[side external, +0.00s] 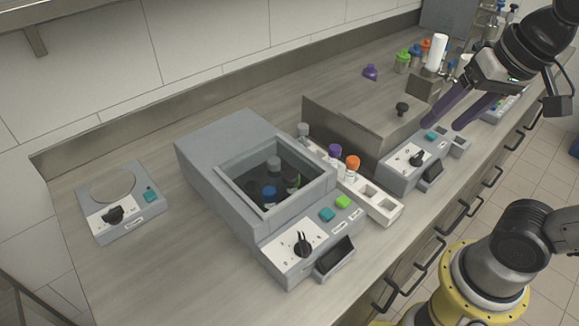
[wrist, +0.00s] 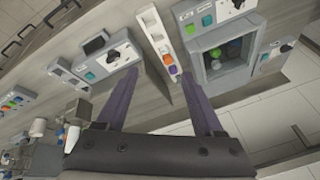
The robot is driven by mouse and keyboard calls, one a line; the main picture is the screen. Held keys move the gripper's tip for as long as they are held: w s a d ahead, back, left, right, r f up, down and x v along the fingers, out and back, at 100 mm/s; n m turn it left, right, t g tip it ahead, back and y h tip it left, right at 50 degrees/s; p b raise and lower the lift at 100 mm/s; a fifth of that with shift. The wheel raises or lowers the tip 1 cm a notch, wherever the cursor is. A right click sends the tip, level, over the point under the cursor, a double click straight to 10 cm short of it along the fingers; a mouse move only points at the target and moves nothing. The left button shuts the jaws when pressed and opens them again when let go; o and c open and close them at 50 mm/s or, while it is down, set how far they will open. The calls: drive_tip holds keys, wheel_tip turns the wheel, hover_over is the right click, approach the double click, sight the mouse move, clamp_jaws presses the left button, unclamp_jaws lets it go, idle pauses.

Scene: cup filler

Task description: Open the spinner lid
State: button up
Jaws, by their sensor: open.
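A grey box machine (side external: 215,150), which looks like the spinner, stands mid-bench. Its square top window shows several capped tubes inside, one with a blue cap (side external: 269,192). I cannot tell whether a clear lid covers the window. Its front panel has a black dial (side external: 303,244), a teal button (side external: 327,214) and a green button (side external: 343,201). The machine also shows at upper right in the wrist view (wrist: 202,72). My gripper (side external: 442,126) is open and empty, with purple fingers, above the bench's right part, well away from the machine. In the wrist view its fingers (wrist: 159,73) are wide apart.
A white rack (side external: 382,206) with capped tubes stands between the machine and a steel-topped box with a black knob (side external: 402,108). A small device with a round plate (side external: 113,186) is at left. Bottles (side external: 402,62) crowd the far right. Bench around the left device is clear.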

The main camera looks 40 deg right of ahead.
drive_tip(key=w+a+r+m+g, duration=0.25)
drive_tip(key=w+a+r, duration=0.2)
drive_tip(key=w, duration=0.25)
drive_tip(key=g, duration=0.2)
hover_over(290, 175)
wheel_tip(290, 175, down, 4)
wheel_tip(290, 175, down, 14)
drive_tip(key=shift+r, duration=0.2)
clamp_jaws()
idle(0.8)
